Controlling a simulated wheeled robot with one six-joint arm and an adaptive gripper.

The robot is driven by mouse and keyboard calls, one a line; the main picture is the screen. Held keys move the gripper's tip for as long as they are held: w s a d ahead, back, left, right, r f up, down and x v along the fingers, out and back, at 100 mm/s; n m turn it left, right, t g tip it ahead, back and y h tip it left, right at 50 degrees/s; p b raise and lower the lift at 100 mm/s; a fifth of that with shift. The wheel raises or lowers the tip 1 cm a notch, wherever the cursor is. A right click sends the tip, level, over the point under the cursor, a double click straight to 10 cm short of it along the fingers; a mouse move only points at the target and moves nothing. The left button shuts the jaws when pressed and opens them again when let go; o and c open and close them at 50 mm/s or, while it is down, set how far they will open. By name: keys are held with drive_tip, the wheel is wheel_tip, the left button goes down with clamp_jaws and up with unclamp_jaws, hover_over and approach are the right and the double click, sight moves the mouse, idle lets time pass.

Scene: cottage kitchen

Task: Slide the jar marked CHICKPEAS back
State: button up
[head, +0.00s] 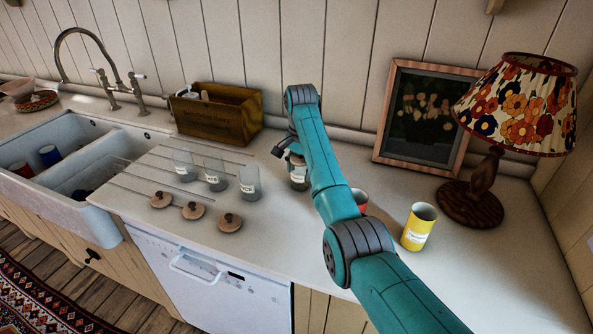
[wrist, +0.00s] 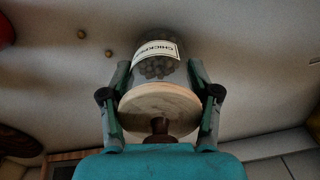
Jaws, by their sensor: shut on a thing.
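The jar marked CHICKPEAS (wrist: 160,62) is clear glass with a white label, round chickpeas inside and a pale wooden lid with a dark knob. In the wrist view my gripper (wrist: 158,80) has a finger on each side of it, shut on it.
Three open glass jars (head: 214,174) and three wooden lids (head: 194,210) stand left of it. A wooden crate (head: 222,112) is behind. A red can (head: 360,198), a yellow can (head: 419,228), a picture frame (head: 424,115) and a lamp (head: 476,196) are right.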

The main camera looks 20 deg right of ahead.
drive_tip(key=shift+w+d, duration=0.15)
drive_tip(key=shift+w, duration=0.05)
drive_tip(key=o, duration=1.3)
